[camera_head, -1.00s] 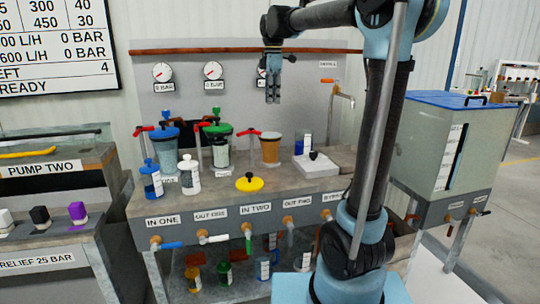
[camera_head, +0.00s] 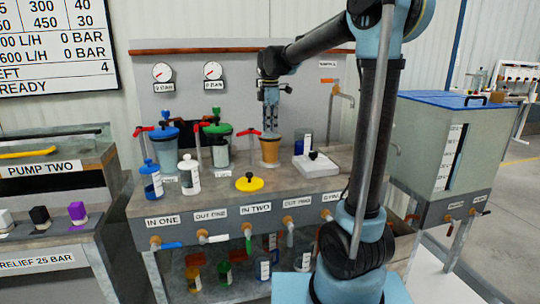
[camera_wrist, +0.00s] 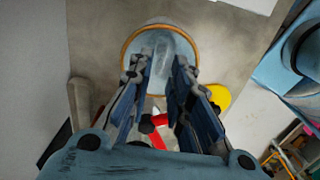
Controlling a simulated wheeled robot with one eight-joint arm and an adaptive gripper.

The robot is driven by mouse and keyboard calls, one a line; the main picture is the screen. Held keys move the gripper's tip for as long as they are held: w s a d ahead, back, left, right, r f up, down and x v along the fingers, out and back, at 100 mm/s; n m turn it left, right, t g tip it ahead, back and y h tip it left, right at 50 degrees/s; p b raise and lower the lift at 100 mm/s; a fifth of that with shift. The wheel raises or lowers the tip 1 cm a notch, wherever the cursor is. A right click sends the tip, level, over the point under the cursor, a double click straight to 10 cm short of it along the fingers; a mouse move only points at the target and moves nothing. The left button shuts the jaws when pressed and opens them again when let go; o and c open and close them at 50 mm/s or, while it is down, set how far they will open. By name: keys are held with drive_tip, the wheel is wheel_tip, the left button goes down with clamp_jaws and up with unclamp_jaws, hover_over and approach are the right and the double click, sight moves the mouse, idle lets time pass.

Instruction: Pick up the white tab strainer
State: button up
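My gripper (camera_head: 270,129) is open and empty, pointing down just above the orange-brown filter housing (camera_head: 270,150) on the bench. In the wrist view, my gripper (camera_wrist: 162,65) has its two fingers apart, with the open round mouth of the orange-rimmed housing (camera_wrist: 126,46) between and beyond them. Inside the housing is a pale grey-white shape (camera_wrist: 163,48), which may be the white tab strainer; the fingers and the low contrast make its outline unclear. I cannot tell whether the fingertips reach below the rim.
A red-handled valve (camera_head: 248,133) stands left of the housing, close under my fingers in the wrist view. A yellow lid (camera_head: 249,184) and a white block with a black knob (camera_head: 316,167) lie nearby. Blue (camera_head: 165,150) and green (camera_head: 216,150) housings stand left.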

sight(270, 137)
drive_tip(key=shift+f, duration=2.7)
clamp_jaws()
